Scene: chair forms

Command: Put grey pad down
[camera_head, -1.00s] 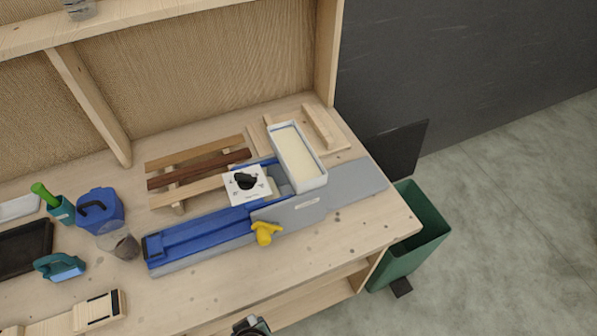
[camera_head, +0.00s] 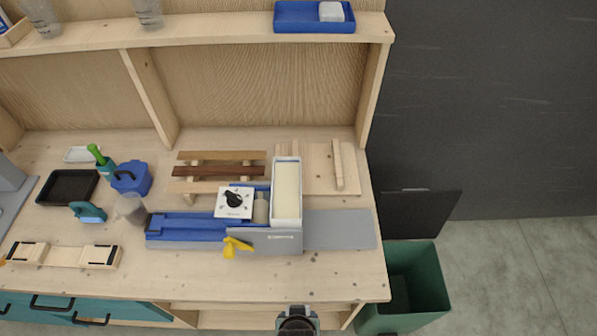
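The end of my arm with my gripper (camera_head: 298,318) shows only in part at the bottom edge, in front of the bench. Its fingers are hidden or cut off, so I cannot see whether it is open or what it holds. I see no pad that is clearly the grey one. A small pale grey-white block (camera_head: 331,12) lies in a blue tray (camera_head: 290,27) on the upper shelf; I cannot tell if it is a pad.
A blue and grey machine (camera_head: 185,232) with a yellow handle and a long white box (camera_head: 287,222) stands mid-bench. Wooden slats (camera_head: 220,171) lie behind it. Small containers and a black tray (camera_head: 67,188) are at left. A green bin (camera_head: 415,290) stands right.

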